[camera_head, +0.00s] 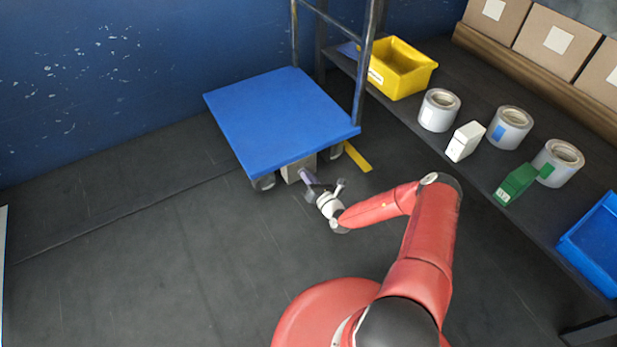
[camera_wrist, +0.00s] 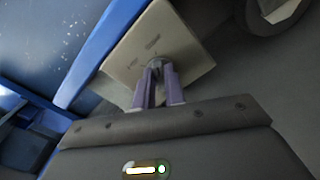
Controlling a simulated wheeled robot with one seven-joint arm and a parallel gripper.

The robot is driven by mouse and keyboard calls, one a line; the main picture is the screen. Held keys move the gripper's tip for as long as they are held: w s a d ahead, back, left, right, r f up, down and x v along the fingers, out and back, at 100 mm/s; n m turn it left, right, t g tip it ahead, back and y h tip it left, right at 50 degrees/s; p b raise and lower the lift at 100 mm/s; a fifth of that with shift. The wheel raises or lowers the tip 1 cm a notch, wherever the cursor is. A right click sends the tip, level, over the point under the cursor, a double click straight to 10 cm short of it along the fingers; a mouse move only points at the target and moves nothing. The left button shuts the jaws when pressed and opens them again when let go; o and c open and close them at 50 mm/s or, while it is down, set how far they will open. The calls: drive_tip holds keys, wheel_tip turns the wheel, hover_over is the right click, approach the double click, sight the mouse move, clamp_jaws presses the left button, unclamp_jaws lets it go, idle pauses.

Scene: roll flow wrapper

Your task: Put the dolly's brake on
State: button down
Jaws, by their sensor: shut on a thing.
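The dolly (camera_head: 275,115) has a blue deck and an upright metal frame, and stands near the blue wall. Below its front edge is a grey-beige box (camera_head: 291,172), which shows in the wrist view as a beige plate (camera_wrist: 190,55) with small dark markings too blurred to read. My gripper (camera_head: 304,176) reaches in low at this front edge. In the wrist view its two purple fingers (camera_wrist: 157,72) are shut on a small dark brake knob (camera_wrist: 155,63) at the plate. The fingers partly hide the knob, so I cannot tell its setting.
A dolly wheel (camera_head: 263,182) is left of the box. A yellow floor strip (camera_head: 357,157) lies to the right. The dark shelf (camera_head: 440,153) on the right holds a yellow bin (camera_head: 400,80), several rolls, small boxes and a blue bin (camera_head: 597,240). Floor at left is clear.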

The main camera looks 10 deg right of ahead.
drive_tip(key=c, duration=1.5)
unclamp_jaws()
drive_tip(key=shift+o, duration=0.2)
drive_tip(key=p+v, duration=0.1)
drive_tip(key=v, duration=0.7)
drive_tip(key=shift+w, duration=0.1)
